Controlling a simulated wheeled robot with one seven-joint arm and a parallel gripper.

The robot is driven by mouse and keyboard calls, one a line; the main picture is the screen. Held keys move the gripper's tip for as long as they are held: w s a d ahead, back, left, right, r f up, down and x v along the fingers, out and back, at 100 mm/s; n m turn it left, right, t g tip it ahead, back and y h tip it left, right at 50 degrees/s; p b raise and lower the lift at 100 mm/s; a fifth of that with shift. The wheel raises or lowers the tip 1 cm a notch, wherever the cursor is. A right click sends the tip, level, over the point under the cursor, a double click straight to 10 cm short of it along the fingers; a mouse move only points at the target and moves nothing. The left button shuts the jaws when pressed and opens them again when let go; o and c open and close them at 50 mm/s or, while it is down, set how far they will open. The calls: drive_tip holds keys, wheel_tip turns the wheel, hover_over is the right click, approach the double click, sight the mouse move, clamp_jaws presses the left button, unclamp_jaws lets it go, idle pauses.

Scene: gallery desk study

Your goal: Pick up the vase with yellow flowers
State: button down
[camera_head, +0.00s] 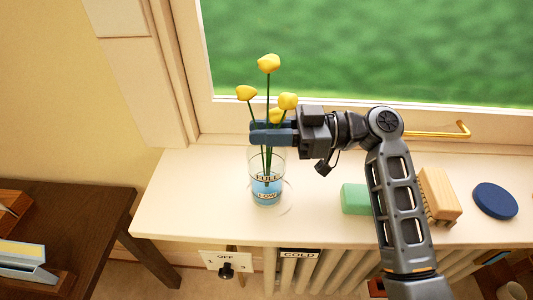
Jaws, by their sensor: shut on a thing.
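The vase (268,185) is a clear glass marked FULL and LOW, with blue water inside. It stands upright at the left part of the white windowsill. Several yellow flowers (268,64) on green stems rise out of it. My gripper (258,133) comes in from the right at the level of the vase's top, its fingers pointing left. It is shut, with the stems passing at its fingers and the vase's upper rim partly hidden behind them. Whether the fingers press on the glass rim or on the stems is hard to see.
A green block (355,199), a wooden brush (440,194) and a dark blue disc (495,200) lie on the windowsill (190,195) to the right. A brass window handle (440,132) is behind my arm. A dark wooden table (85,215) stands at lower left, a radiator (310,272) below the sill.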

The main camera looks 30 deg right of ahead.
sight(274, 108)
drive_tip(key=shift+r, duration=0.1)
drive_tip(key=shift+r, duration=0.5)
drive_tip(key=r, duration=0.1)
drive_tip(key=d+r+b, duration=0.1)
drive_tip(key=r, duration=0.1)
drive_tip(key=shift+s+d+r+b, duration=0.15)
drive_tip(key=shift+r+b, duration=0.1)
drive_tip(key=shift+b, duration=0.05)
drive_tip(key=s+d+r+b, duration=0.2)
drive_tip(key=s+d+r, duration=0.2)
drive_tip(key=d, duration=0.5)
wheel_tip(274, 108, up, 2)
drive_tip(key=shift+d+r, duration=0.2)
drive_tip(key=shift+d, duration=0.05)
drive_tip(key=shift+s, duration=0.1)
